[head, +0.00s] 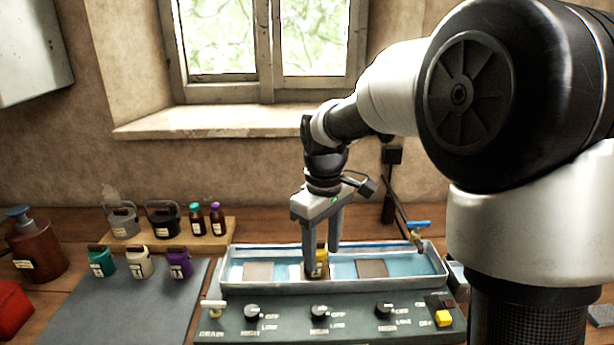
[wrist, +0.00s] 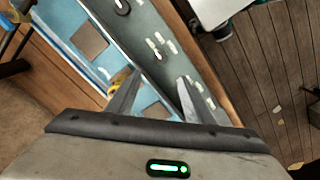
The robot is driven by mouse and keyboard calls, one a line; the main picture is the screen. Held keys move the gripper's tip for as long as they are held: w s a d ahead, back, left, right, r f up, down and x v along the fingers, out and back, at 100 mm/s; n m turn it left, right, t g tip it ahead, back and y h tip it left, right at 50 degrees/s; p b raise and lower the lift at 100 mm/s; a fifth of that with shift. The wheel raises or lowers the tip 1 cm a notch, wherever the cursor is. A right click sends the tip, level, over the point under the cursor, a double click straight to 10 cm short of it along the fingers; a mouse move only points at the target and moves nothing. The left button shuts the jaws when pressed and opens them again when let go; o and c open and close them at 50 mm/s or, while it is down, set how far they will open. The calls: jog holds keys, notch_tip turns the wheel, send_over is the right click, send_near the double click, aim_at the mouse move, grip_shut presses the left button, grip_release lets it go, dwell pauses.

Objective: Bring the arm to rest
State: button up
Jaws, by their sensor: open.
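My gripper (head: 322,262) points down over the blue-lined tray (head: 434,262) in the head view, with its two fingers apart. A small yellow labelled container (head: 321,264) shows by the fingers over the middle of the tray, partly covered by the near finger. In the wrist view my gripper (wrist: 158,80) has spread fingers with no object seen held between them. A bit of yellow (wrist: 118,76) shows beside the left finger there. Whether a finger touches the container cannot be told.
A control panel (head: 285,326) with knobs and a yellow button lies before the tray. A blue-handled tap (head: 418,225) stands at its right end. Teal (head: 101,263), cream (head: 139,262) and purple (head: 179,263) jars stand on a grey mat at left. A window ledge is behind.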

jog(key=s+d+r+m+t+p, duration=0.1)
jog(key=s+d+r+m, duration=0.3)
jog(key=s, duration=0.6)
jog(key=s+d+r+m+t+p, duration=0.2)
jog(key=s+d+r+m+t, duration=0.2)
jog(key=s+r, duration=0.4)
jog(key=shift+s+d+r+m, duration=0.2)
jog(key=shift+s+d+m, duration=0.35)
jog(key=shift+s, duration=0.55)
